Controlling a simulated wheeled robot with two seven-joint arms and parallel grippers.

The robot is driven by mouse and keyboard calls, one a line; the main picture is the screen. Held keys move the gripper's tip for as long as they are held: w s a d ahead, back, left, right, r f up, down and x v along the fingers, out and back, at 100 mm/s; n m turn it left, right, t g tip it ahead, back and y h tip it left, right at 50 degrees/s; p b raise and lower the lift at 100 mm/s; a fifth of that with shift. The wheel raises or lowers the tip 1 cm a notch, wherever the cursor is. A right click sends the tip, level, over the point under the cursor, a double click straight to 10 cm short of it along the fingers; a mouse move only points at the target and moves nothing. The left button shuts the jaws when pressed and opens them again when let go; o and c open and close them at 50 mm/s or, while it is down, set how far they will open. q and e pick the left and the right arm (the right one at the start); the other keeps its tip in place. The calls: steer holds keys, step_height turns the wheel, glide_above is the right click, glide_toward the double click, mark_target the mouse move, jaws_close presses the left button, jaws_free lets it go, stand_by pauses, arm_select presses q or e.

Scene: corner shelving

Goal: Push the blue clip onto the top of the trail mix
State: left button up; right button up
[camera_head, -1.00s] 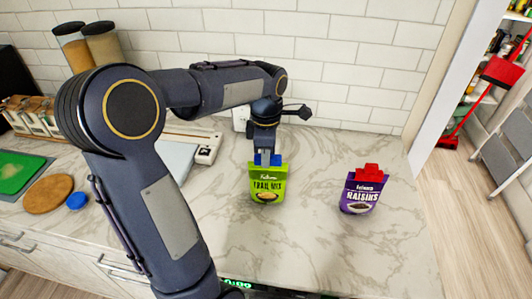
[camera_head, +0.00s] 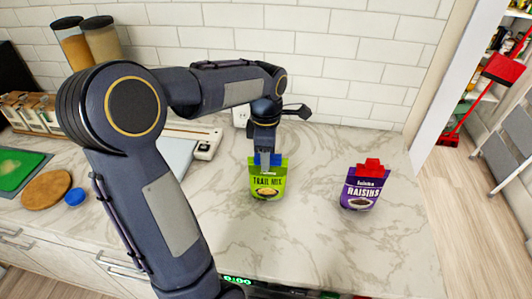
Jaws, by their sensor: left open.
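The green trail mix bag (camera_head: 267,184) stands upright on the marble counter. The blue clip (camera_head: 258,159) is at its top edge, directly under my left gripper (camera_head: 266,157). My left gripper comes down from above and is open, with its fingers at the clip and the bag's top. The fingers partly hide the clip, and I cannot tell how deep it sits on the bag. My right gripper is not in view.
A purple raisins bag (camera_head: 363,188) with a red clip (camera_head: 370,168) stands to the right. A kitchen scale (camera_head: 208,144) lies behind my arm. At the left are a round wooden board (camera_head: 47,190) and a blue lid (camera_head: 75,196). The front counter is clear.

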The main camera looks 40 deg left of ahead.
arm_select(q)
step_height(320, 180, up, 8)
steer(key=shift+f, duration=0.1)
stand_by(0.4)
stand_by(0.5)
